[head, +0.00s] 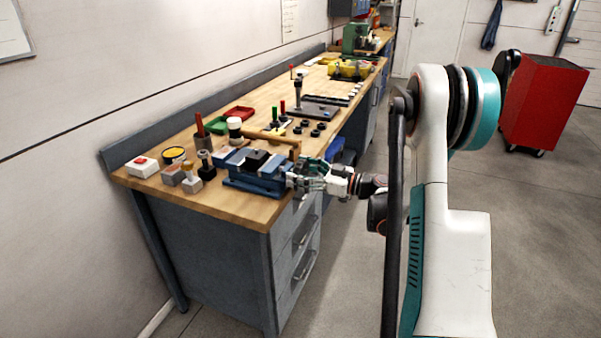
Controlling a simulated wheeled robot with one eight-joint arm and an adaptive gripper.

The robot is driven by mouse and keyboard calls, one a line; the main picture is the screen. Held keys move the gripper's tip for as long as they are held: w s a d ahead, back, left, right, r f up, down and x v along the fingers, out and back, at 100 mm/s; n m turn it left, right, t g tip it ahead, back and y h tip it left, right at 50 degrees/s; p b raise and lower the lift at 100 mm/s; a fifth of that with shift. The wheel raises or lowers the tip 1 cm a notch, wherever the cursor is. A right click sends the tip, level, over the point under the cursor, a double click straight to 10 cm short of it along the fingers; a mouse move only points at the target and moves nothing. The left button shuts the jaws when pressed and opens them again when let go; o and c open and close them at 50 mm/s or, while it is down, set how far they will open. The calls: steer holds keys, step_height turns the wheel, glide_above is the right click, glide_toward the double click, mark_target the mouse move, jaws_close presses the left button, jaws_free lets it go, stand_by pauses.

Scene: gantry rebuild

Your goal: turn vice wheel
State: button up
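The blue vice (252,184) stands on the wooden bench top near its front right corner, with a dark block (256,158) at its jaws. My gripper (298,180) is at the vice's right end, by the bench's front edge. The vice wheel is not clearly visible; the gripper's fingers cover the place at that end of the vice. The fingers look spread around or beside that end, but the view is too small to tell whether they touch or grip anything.
On the workbench (228,203) are a red-button box (142,167), a yellow-rimmed tin (174,155), small blocks, a green tray (217,124) and several black knobs. Drawers with handles (303,267) lie below. A red cabinet (543,105) stands at right. Floor between is clear.

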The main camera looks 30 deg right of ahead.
steer(key=shift+m, duration=0.5)
